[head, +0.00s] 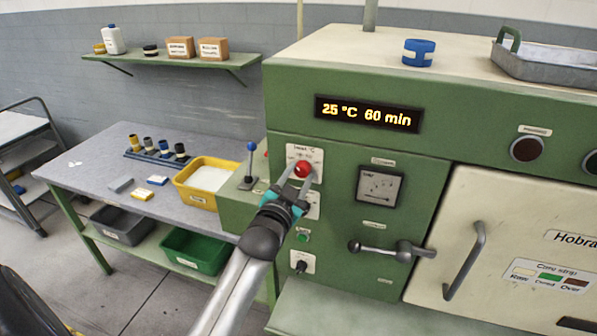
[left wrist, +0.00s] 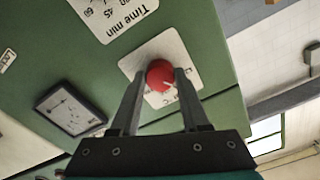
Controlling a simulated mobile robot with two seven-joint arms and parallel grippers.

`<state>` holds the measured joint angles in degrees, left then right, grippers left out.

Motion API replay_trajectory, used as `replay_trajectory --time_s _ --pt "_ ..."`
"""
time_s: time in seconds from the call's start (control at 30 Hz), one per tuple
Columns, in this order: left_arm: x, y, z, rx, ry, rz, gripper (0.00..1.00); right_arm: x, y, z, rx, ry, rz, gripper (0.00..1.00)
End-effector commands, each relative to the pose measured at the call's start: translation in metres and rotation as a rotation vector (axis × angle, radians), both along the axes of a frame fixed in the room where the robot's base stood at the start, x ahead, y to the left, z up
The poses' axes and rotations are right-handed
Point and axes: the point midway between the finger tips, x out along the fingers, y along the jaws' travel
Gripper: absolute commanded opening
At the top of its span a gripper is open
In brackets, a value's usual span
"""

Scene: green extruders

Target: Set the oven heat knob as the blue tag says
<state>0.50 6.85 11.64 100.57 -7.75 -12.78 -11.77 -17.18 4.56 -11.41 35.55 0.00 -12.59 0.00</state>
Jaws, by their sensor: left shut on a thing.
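The red heat knob (head: 303,168) sits on a white plate marked "Heat °C" at the oven's upper left. My left gripper (head: 294,182) is shut on this knob. In the left wrist view the red knob (left wrist: 160,74) is between the two fingertips, and the fingers hide part of its scale. The oven display (head: 367,114) reads "25 °C 60 min". A small blue and white tag (head: 158,180) lies on the grey table; its writing is too small to read. My right gripper is not in view.
A "Time min" plate (left wrist: 112,14) is beside the heat plate. A gauge (head: 379,186) and a metal lever (head: 390,249) are to the right of the knob. A blue-topped stick (head: 250,160) stands to the left. A yellow tray (head: 204,182) is on the table.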

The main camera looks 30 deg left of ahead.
Motion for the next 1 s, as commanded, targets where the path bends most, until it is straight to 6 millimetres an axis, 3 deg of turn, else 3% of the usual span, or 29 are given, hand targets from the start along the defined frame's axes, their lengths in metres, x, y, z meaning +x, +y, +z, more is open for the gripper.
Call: replay_trajectory --time_s 0.4,0.97,1.0 --pt "-0.0002 0.0004 0.0001 0.208 0.051 -0.001 0.0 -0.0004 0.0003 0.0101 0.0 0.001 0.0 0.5" --pt "-0.0001 0.0004 -0.0004 0.239 0.057 0.0 0.0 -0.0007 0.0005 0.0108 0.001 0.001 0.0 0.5" --pt "-0.0001 0.0004 -0.0004 0.239 0.058 0.0 0.48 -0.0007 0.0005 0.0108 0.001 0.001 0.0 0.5"
